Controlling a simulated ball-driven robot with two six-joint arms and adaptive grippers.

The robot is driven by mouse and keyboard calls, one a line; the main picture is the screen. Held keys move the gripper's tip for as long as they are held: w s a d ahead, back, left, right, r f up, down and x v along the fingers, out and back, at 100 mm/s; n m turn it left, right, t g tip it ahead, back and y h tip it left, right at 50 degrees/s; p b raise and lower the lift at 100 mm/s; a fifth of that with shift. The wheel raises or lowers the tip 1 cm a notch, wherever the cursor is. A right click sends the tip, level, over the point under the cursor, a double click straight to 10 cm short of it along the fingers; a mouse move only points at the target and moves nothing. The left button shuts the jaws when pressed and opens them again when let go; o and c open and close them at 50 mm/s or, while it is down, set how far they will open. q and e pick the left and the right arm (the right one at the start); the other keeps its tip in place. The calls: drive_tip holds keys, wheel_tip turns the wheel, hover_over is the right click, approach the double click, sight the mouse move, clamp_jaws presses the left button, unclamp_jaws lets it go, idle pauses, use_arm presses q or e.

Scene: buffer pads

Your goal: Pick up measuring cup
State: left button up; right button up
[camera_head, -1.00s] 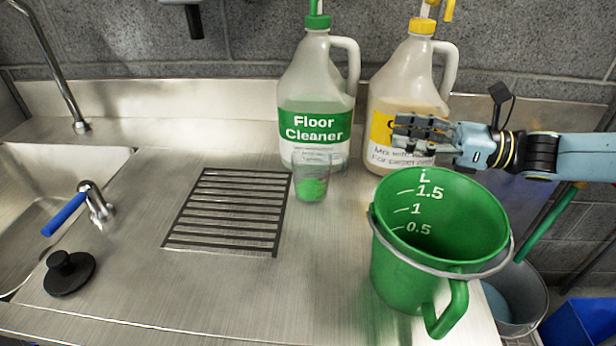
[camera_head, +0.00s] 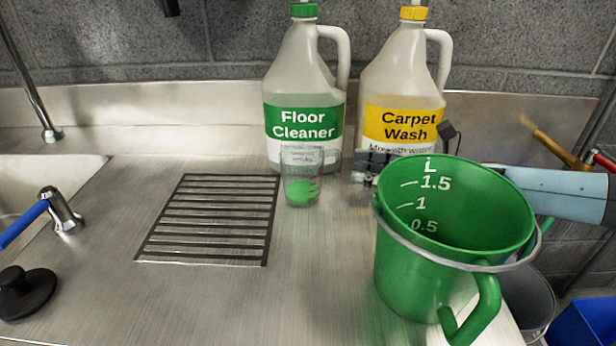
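The measuring cup (camera_head: 302,176) is a small clear cup with red markings and green at its bottom. It stands upright on the steel counter, in front of the floor cleaner jug. My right gripper (camera_head: 366,168) is low over the counter to the right of the cup, with a gap between them. Its two grey fingertips show one nearer than the other, apart and with nothing between them. My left gripper is not in view.
The floor cleaner jug (camera_head: 303,95) and carpet wash jug (camera_head: 402,90) stand close behind. The green pitcher blocks the front right. A slotted drain (camera_head: 208,220) lies left of the cup. A black stopper (camera_head: 25,292) and sink (camera_head: 45,180) are far left.

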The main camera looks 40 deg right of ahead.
sight(313, 174)
drive_tip(key=x, duration=0.4)
drive_tip(key=shift+w+a, duration=0.1)
clamp_jaws()
